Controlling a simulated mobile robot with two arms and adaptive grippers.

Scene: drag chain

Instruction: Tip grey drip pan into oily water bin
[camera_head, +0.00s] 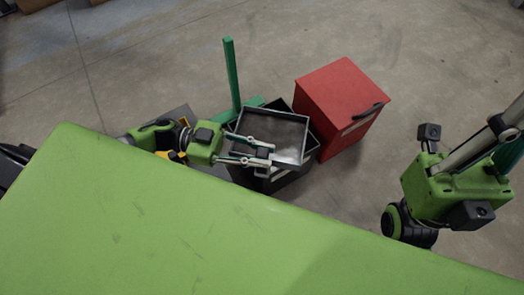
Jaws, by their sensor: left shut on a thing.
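The grey drip pan (283,131) is a shallow rectangular tray with a dark rim and a bright patch near its lower right corner. My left gripper (270,153) is shut on the pan's near side, its fingers reaching over the edge. The pan is over a black bin (300,171), seemingly the oily water bin, and covers most of its opening. Whether the pan is tilted, and what is in the bin, I cannot tell. My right gripper (503,130) is at the right edge, far from the pan; its fingertips are cut off or hidden.
A red box (338,98) with a black handle stands right beside the bin. A green post (232,75) rises from a green foot behind the bin, to its left. The concrete floor is open behind and to the right.

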